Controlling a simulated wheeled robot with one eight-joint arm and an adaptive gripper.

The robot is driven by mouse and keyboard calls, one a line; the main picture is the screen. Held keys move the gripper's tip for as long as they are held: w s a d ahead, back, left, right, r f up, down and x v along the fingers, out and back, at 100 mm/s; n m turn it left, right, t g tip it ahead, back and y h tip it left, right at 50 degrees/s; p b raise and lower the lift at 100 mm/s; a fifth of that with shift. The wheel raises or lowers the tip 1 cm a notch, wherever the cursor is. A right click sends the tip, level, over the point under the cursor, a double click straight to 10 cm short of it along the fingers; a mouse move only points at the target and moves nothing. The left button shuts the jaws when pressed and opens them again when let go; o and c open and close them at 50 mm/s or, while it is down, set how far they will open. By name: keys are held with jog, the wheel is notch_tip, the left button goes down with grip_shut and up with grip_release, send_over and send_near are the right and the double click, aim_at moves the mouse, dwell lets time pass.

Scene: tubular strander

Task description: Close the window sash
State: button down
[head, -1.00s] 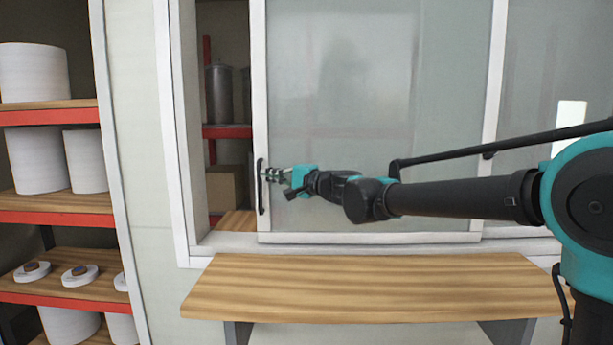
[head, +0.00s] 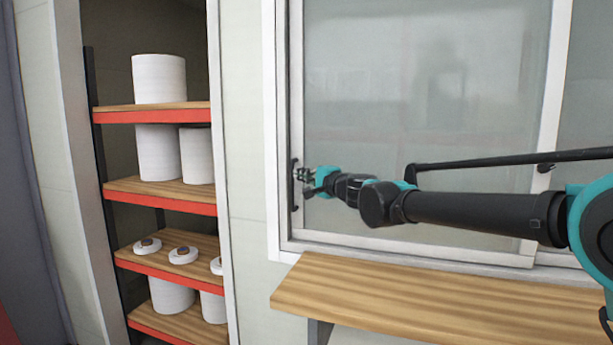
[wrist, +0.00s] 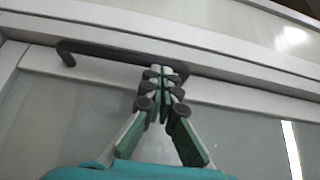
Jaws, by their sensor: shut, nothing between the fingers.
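The window sash (head: 430,75) is a frosted pane in a white frame. Its left edge now lies against or very close to the left jamb of the window frame (head: 273,130), and no opening shows between them in the head view. A dark bar handle (head: 294,186) stands on the sash's left stile; it also shows in the wrist view (wrist: 110,52). My gripper (head: 300,175) is at the handle. In the wrist view its fingertips (wrist: 163,72) are together beside the bar, at or nearly touching it, with nothing between them.
A wooden ledge (head: 430,300) juts out below the window. To the left, a shelf unit (head: 165,195) with red-edged boards holds white spools (head: 160,78) and small discs (head: 183,255). Plain wall (head: 245,150) lies between shelves and window.

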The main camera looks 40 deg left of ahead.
dwell(0.3)
jog(key=d, duration=1.3)
jog(key=shift+s, duration=0.15)
jog(key=shift+d, duration=0.1)
